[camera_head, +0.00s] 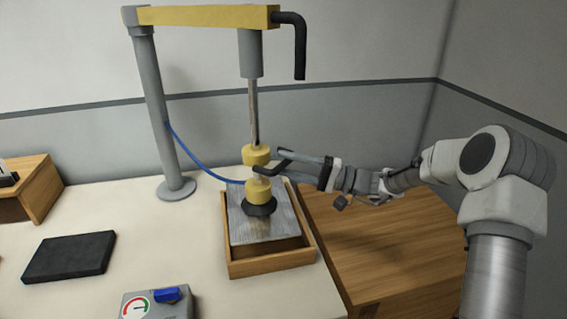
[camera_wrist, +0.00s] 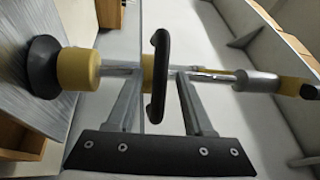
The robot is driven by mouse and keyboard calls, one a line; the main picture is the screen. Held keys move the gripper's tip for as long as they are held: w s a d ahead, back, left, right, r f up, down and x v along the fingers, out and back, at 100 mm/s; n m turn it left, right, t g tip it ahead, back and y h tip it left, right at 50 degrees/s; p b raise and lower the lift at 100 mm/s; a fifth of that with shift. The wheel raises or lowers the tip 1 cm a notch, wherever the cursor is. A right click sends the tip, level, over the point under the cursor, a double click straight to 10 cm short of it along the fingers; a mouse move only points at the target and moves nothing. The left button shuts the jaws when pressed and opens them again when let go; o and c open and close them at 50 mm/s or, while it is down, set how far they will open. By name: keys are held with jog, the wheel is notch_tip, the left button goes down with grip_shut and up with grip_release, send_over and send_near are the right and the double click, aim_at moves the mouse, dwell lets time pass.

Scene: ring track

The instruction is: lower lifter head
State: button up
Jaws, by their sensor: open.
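The lifter head has two yellow blocks (camera_head: 257,155) on a thin rod, with a black suction cup (camera_head: 260,207) below. The cup appears down on the grey plate (camera_head: 238,228), though exact contact is hard to tell. The plate sits in a wooden tray (camera_head: 270,268). My gripper (camera_head: 270,163) reaches in from the right at the head. In the wrist view the black bar handle (camera_wrist: 160,75) stands between my two open fingers, with a gap on each side. The cup (camera_wrist: 42,67) shows left of the lower yellow block (camera_wrist: 78,69).
The lifter's grey post (camera_head: 158,110) and yellow boom (camera_head: 205,16) stand behind, with a blue hose (camera_head: 198,163). A control box with gauge and blue knob (camera_head: 167,294) is at front. A black pad (camera_head: 70,256) and wooden box (camera_head: 35,190) lie left; a wooden cabinet (camera_head: 390,250) stands right.

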jog(key=shift+a+r, duration=0.15)
jog(key=shift+a, duration=0.4)
jog(key=shift+w, duration=0.1)
grip_shut()
dwell(1.0)
